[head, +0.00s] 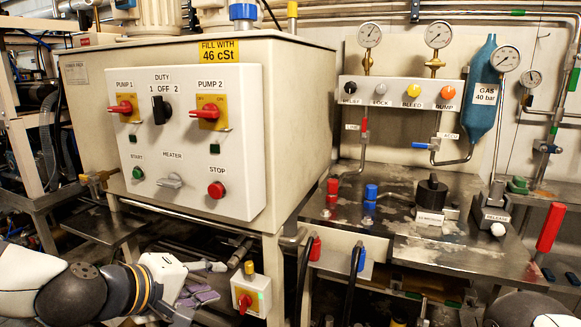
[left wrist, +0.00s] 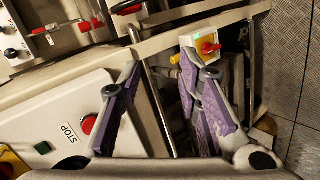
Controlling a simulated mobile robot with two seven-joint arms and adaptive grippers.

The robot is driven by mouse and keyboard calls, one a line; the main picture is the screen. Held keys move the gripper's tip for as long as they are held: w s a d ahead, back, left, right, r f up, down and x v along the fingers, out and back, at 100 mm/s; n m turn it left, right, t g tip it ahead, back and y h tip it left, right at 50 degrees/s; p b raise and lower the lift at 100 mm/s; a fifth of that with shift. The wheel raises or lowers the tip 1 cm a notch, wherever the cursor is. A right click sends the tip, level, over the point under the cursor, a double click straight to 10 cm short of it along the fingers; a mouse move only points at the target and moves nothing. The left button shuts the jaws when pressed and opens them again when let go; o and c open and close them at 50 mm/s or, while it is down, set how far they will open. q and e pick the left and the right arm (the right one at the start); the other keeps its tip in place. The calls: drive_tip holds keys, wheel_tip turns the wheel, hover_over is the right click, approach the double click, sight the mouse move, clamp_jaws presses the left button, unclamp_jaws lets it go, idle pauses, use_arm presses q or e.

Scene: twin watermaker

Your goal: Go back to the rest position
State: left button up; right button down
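My left gripper (head: 215,281) is in the lower left of the head view, below the white control panel (head: 190,150) and left of the small yellow-and-white switch box with a red knob (head: 245,300). In the left wrist view, the left gripper (left wrist: 159,70) has its two purple-padded fingers spread apart with nothing between them. The switch box (left wrist: 203,44) shows beyond the fingertips, and the panel with the red STOP button (left wrist: 88,124) lies to the left. A part of my right arm shows at the bottom right of the head view; its gripper is out of frame.
A large beige tank (head: 290,90) stands above and behind the left gripper, on a metal frame. A steel bench (head: 390,220) with valves and gauges fills the right side. Table legs and hoses crowd the space below. Patterned metal floor (left wrist: 290,60) lies right in the wrist view.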

use_arm(q)
drive_tip(key=s+f+m+g+y+p, duration=0.15)
drive_tip(key=s+f+m+g, duration=0.35)
drive_tip(key=s+f, duration=1.4)
drive_tip(key=s+a+f+m+g+y, duration=0.2)
drive_tip(key=s+a+g, duration=0.1)
drive_tip(key=s, duration=0.9)
drive_tip(key=s+a+f+m+g+y, duration=0.2)
drive_tip(key=s+a+f+g, duration=0.1)
drive_tip(key=s, duration=1)
drive_tip(key=shift+s+a+f+m+g+p, duration=0.15)
drive_tip(key=shift+a+m+g+p, duration=0.2)
drive_tip(key=shift+g, duration=0.35)
use_arm(e)
drive_tip(key=shift+t, duration=0.6)
drive_tip(key=w+r, duration=0.3)
